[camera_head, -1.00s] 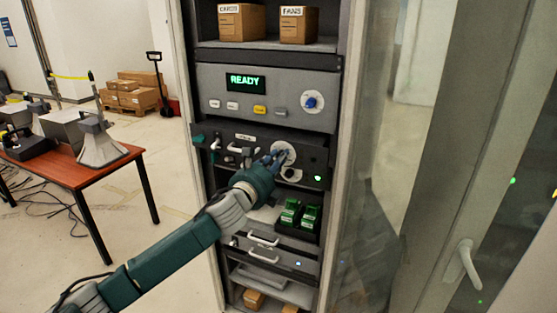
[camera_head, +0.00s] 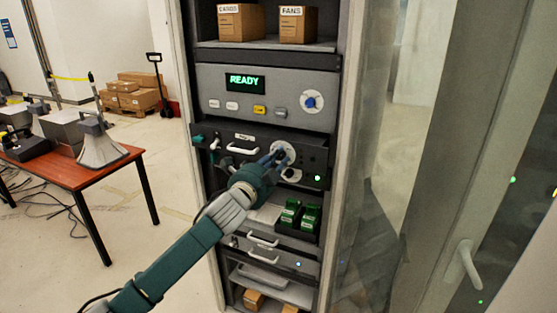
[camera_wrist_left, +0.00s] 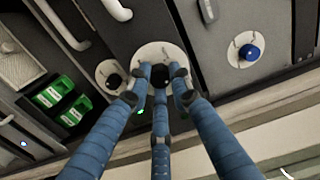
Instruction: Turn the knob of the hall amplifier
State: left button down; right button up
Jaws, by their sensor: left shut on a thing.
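The hall amplifier appears to be the dark panel (camera_head: 228,139) in the open rack, below the grey unit with the READY display. Its round white dial plate (camera_head: 289,149) is at the panel's right. In the left wrist view, a black knob (camera_wrist_left: 160,74) sits at the middle of this plate (camera_wrist_left: 152,50). My left gripper (camera_head: 277,157) is at the dial, its blue fingers shut around the knob (camera_wrist_left: 161,79). The fingers hide the knob's sides and any pointer. My right gripper is in neither view.
A smaller dial (camera_wrist_left: 109,76) lies beside the held one, and a blue knob (camera_wrist_left: 249,52) is on the unit above. Green modules (camera_head: 300,216) and drawer handles (camera_head: 262,240) lie below. The rack's glass door (camera_head: 368,220) stands at the right.

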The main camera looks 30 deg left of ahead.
pick_arm(q)
jog(key=n, duration=0.4)
jog(key=shift+a+n, duration=0.15)
jog(key=shift+n, duration=0.25)
jog(key=n, duration=0.4)
jog(key=shift+f+n, duration=0.1)
jog(key=shift+n, duration=0.2)
jog(key=n, duration=0.4)
jog(key=shift+s+f+n, duration=0.1)
jog(key=shift+n, duration=0.2)
jog(key=n, duration=0.4)
jog(key=shift+d+f, duration=0.1)
jog(key=shift+d, duration=0.1)
jog(key=n, duration=0.8)
jog(key=shift+d+n, duration=0.1)
jog(key=shift+n, duration=0.2)
jog(key=n, duration=0.4)
jog(key=shift+d, duration=0.1)
jog(key=shift+n, duration=2.2)
